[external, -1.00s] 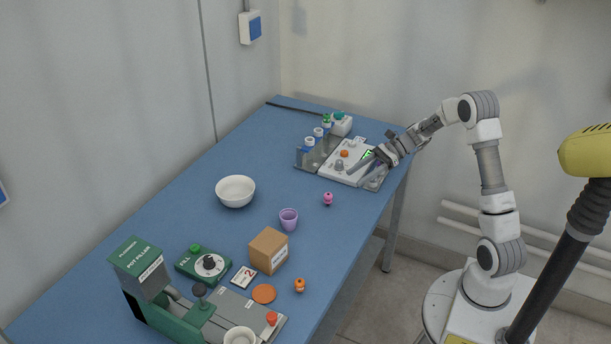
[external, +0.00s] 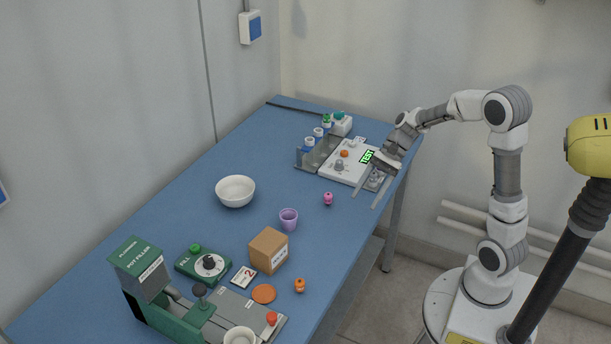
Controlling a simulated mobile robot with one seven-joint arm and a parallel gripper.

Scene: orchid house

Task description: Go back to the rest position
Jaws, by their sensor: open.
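My gripper (external: 367,200) is open and empty, its two fingers pointing down and to the left. It hangs in the air near the right edge of the blue table (external: 215,255). Behind it in the picture is a white test device (external: 343,172) with a lit green screen, an orange knob and a grey knob. My arm reaches in from the right, and its wrist hides part of the device's right end.
A rack (external: 312,160) with blue-labelled vials stands beside the device. A pink figure (external: 328,199), purple cup (external: 289,219), white bowl (external: 236,191) and cardboard box (external: 268,250) stand on the table. A green pot filler (external: 150,285) is at the front.

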